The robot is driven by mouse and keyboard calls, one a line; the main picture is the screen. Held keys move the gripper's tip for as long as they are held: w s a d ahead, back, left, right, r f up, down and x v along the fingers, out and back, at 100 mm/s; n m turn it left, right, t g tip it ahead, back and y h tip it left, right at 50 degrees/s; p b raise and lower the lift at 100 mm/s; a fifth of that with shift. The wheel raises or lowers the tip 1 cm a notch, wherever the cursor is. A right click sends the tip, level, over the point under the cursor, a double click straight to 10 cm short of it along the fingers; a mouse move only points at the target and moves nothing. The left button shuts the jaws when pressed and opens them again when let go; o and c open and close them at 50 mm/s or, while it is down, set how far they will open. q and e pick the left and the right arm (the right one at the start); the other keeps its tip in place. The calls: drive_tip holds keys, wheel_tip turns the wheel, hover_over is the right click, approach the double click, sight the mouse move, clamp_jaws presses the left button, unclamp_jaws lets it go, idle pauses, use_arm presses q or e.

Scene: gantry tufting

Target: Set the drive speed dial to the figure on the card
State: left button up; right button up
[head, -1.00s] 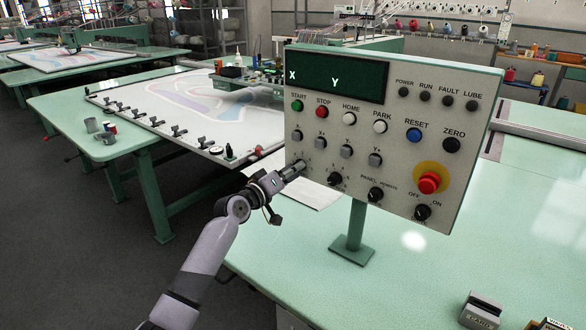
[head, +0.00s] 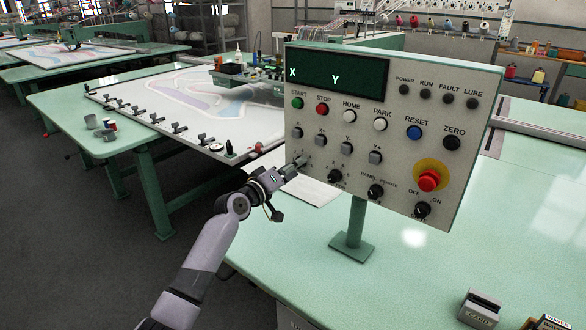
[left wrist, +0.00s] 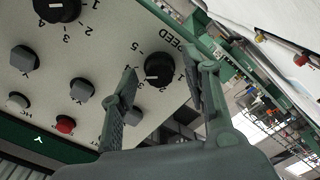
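The pale control panel (head: 388,130) stands on a green post on the table. Its speed dial, a black knob (left wrist: 158,68) with "SPEED" and figures around it, shows in the left wrist view; which figure it points at is unclear. My left gripper (head: 298,163) is at the panel's lower left corner and hides the dial in the head view. In the left wrist view its fingers are apart, one each side of the dial, with visible gaps. A small grey holder (head: 482,307) with lettering like "CARD" sits at the lower right; I cannot read a figure. My right gripper is out of view.
Other knobs, buttons and a red emergency stop (head: 428,181) crowd the panel near my gripper. A white sheet (head: 312,192) lies on the green table (head: 480,245) behind the panel. The table in front of the panel is mostly clear.

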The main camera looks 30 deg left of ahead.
use_arm(q)
drive_tip(key=shift+s, duration=0.1)
drive_tip(key=s, duration=1.1)
drive_tip(key=shift+s+a, duration=0.4)
drive_tip(key=shift+a, duration=0.05)
